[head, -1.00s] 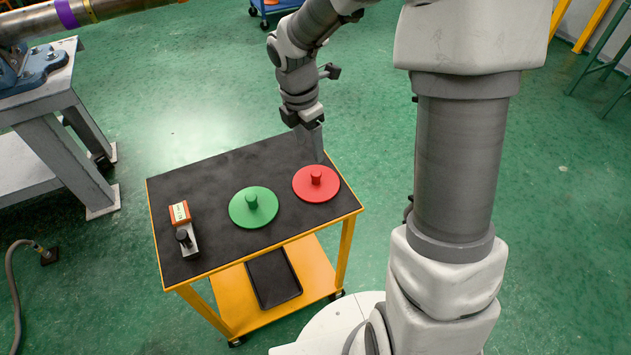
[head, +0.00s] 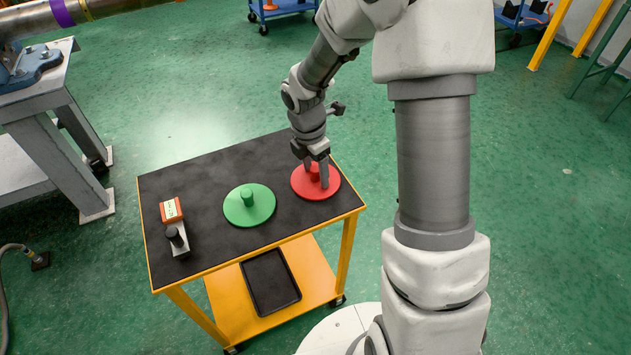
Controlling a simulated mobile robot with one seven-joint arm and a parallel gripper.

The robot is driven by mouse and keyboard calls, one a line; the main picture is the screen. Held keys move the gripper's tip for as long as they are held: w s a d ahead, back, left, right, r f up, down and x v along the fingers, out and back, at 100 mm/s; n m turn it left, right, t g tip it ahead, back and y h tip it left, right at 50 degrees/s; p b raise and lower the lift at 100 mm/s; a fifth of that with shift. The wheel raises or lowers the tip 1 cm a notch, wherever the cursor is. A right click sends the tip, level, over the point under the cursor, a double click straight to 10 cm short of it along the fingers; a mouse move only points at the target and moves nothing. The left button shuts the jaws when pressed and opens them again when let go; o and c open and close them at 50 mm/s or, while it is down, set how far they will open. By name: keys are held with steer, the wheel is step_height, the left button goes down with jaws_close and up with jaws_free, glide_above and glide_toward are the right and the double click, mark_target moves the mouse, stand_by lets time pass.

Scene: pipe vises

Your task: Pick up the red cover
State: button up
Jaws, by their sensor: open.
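The red cover (head: 318,191) is a flat round disc with a short red knob in its middle. It lies flat on the black top of the yellow cart (head: 215,182), near the right end. My gripper (head: 316,178) points down over the red cover. Its fingers are open and stand on either side of the knob, which shows between them. The fingertips are low, close to the disc. I cannot tell whether they touch the knob or the disc.
A green cover (head: 250,208) with a knob lies left of the red one. An orange-and-grey device (head: 175,228) with a black knob is at the cart's left end. A black tray (head: 270,281) is on the lower shelf. A grey workbench (head: 50,130) stands at the left.

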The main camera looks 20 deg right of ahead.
steer(key=shift+c, duration=0.3)
steer(key=shift+r, duration=0.1)
jaws_close()
steer(key=shift+r+p, duration=0.35)
steer(key=shift+r, duration=0.25)
steer(key=r+p, duration=0.1)
steer(key=r, duration=0.1)
steer(key=r+p, duration=0.1)
steer(key=shift+s+d+r, duration=0.15)
steer(key=shift+d+r, duration=0.25)
steer(key=s+d+r+p, duration=0.3)
steer(key=d+r, duration=0.3)
steer(key=d, duration=0.4)
steer(key=shift+s, duration=0.6)
steer(key=shift+a, duration=0.1)
